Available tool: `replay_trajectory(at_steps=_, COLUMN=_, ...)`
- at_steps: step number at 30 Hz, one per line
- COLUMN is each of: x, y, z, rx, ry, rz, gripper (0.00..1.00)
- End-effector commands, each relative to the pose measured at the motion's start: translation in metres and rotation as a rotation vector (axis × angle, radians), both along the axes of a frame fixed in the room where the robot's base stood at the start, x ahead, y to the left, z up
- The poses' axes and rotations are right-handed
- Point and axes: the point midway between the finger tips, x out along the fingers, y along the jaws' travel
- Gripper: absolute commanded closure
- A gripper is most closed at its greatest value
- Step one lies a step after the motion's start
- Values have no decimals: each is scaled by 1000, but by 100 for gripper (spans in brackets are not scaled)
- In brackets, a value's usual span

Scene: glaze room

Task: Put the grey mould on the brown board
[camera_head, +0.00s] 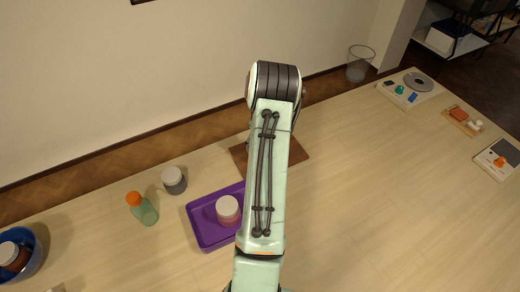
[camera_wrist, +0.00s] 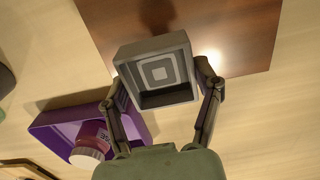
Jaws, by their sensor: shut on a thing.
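The grey mould (camera_wrist: 159,72), a square open box shape with nested squares inside, is held between the two fingers of my gripper (camera_wrist: 165,88) in the wrist view. My gripper is shut on its sides. The brown board (camera_wrist: 235,38) lies on the table behind and beneath the mould in that view; a dark shadow falls on it above the mould, which seems to be held apart from the board. In the head view the brown board (camera_head: 296,152) is partly covered by my arm, and the mould and gripper are hidden.
A purple tray (camera_head: 206,236) with a jar (camera_head: 228,209) sits just left of my arm. A grey jar (camera_head: 174,180), a green bottle (camera_head: 145,212) and a blue bowl (camera_head: 37,262) stand farther left. Small devices (camera_head: 410,88) lie at the right edge. The table right of the board is clear.

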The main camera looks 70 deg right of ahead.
Motion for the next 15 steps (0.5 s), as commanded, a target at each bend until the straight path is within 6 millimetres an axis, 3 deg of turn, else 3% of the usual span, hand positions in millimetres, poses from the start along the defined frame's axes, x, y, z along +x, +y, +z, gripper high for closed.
replay_trajectory(at_steps=9, x=3, y=-8, z=-37, rx=1, ry=0, rz=2, gripper=73)
replay_trajectory(at_steps=15, x=3, y=-9, z=-41, rx=-1, ry=-1, rz=2, gripper=73)
